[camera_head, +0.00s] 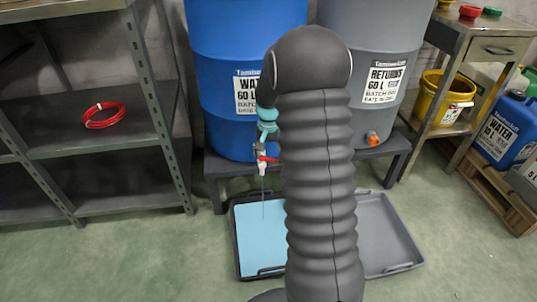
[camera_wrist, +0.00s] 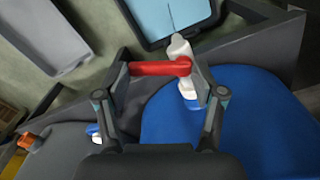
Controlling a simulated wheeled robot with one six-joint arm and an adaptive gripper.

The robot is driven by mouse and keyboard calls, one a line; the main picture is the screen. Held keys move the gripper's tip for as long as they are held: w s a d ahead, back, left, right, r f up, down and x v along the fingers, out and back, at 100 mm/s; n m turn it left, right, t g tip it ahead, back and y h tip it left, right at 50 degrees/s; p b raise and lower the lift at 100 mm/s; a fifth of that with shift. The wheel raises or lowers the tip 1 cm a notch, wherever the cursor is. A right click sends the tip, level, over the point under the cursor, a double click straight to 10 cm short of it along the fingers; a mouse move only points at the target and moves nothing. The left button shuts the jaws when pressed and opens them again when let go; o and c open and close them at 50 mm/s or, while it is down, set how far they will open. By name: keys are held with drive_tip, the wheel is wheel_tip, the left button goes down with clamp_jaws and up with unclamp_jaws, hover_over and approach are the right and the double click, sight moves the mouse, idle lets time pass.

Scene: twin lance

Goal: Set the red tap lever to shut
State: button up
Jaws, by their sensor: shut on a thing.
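The red tap lever (camera_wrist: 160,68) lies across between the two fingertips of my gripper (camera_wrist: 160,80) in the wrist view, its ends touching the fingers. It sits on a white tap (camera_wrist: 181,50) on the blue water drum (camera_wrist: 240,125). In the head view the lever (camera_head: 268,158) shows small beside my arm, with my gripper (camera_head: 265,146) just above it, partly hidden. A thin stream (camera_head: 264,198) runs from the white tap (camera_head: 262,168) down to the tray (camera_head: 236,240), which has a light blue surface inside.
The grey returns drum (camera_head: 392,40) with an orange tap (camera_head: 373,138) stands right of the blue drum (camera_head: 225,30) on a dark stand (camera_head: 213,166). Shelves (camera_head: 90,140) with a red coil (camera_head: 103,115) are left. A yellow bucket (camera_head: 440,95) and blue canister (camera_head: 503,130) are right.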

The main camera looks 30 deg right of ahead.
drive_tip(key=shift+w+d+r+n+p, duration=0.1)
drive_tip(key=shift+w+n+p, duration=0.1)
drive_tip(key=shift+n+p, duration=0.75)
drive_tip(key=shift+w+d+n, duration=0.1)
drive_tip(key=shift+w+n, duration=0.05)
drive_tip(key=shift+n, duration=0.65)
drive_tip(key=shift+w+n, duration=0.1)
drive_tip(key=shift+n, duration=0.65)
drive_tip(key=o, duration=1.1)
drive_tip(key=shift+o, duration=0.2)
wheel_tip(320, 180, up, 12)
